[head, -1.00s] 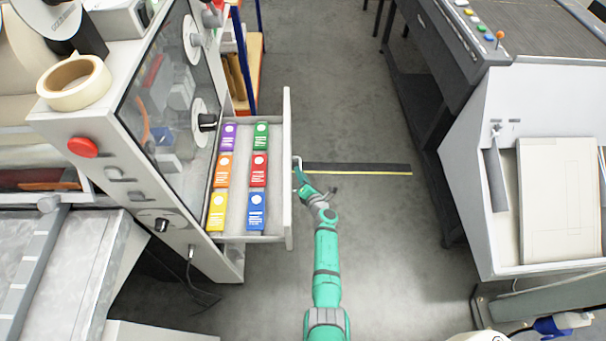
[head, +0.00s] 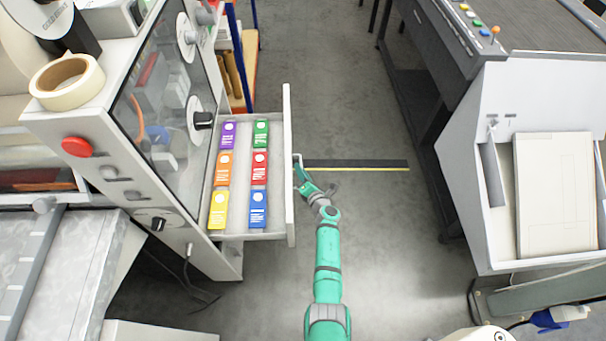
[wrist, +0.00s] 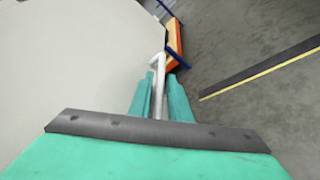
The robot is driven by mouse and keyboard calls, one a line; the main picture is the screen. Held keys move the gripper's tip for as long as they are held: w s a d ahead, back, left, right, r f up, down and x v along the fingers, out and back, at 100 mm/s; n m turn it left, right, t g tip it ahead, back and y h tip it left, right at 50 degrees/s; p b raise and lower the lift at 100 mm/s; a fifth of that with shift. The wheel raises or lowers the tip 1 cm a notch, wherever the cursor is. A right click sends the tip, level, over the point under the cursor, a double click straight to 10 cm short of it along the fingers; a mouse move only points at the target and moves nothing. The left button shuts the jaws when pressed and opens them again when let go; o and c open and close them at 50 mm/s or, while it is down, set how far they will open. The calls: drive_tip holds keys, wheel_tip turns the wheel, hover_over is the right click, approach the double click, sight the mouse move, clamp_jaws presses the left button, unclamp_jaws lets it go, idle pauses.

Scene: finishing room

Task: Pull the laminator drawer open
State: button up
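The laminator (head: 90,122) stands at the left with its drawer (head: 290,215) pulled well out to the right. Several coloured boxes, such as a red one (head: 260,168) and a yellow one (head: 218,210), lie in two rows in the drawer. My gripper (head: 300,170) is at the outer face of the drawer front, at its handle. In the wrist view the pale bar handle (wrist: 158,75) runs between the two green fingers (wrist: 160,95), which are closed in around it. The drawer front (wrist: 80,60) fills the left of that view.
A tape roll (head: 68,82) sits on the laminator. A grey machine with a sloped white panel (head: 530,105) stands at the right. Bare floor (head: 385,240) lies between them, with a black and yellow strip (head: 355,165) on it.

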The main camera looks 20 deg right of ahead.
drive_tip(key=v, duration=1)
drive_tip(key=shift+s, duration=0.4)
drive_tip(key=shift+w, duration=0.1)
